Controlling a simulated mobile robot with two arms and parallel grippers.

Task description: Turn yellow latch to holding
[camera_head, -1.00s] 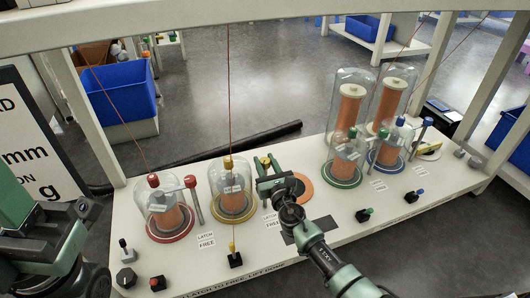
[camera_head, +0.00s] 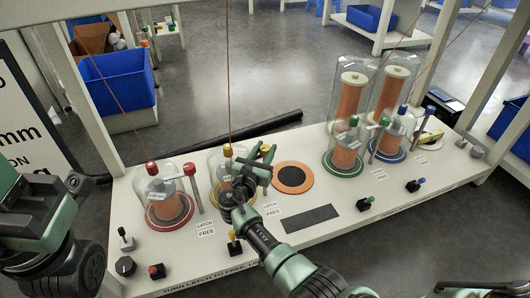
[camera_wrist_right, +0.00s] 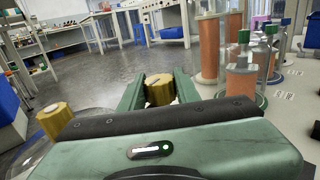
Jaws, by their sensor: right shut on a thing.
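The yellow latch knob (camera_head: 266,149) stands beside the yellow-based glass dome (camera_head: 228,185). My right gripper (camera_head: 262,160) is at this knob, its arm coming from the lower right. In the right wrist view the yellow knob (camera_wrist_right: 160,90) sits between the two green fingers, which are shut on it. The dome's own yellow top knob (camera_wrist_right: 55,120) is at the left there, apart from the fingers. My right wrist hides part of the dome and the latch post. LATCH and FREE labels (camera_head: 273,209) lie in front. My left arm shows at the left; its fingers are out of view.
A red-based dome (camera_head: 168,203) with a red-knobbed post (camera_head: 190,170) stands left. Green and blue domes (camera_head: 345,160) stand right, near tall clear cylinders. An orange ring (camera_head: 292,178) lies uncovered. Small switches line the front, including a yellow one (camera_head: 233,243).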

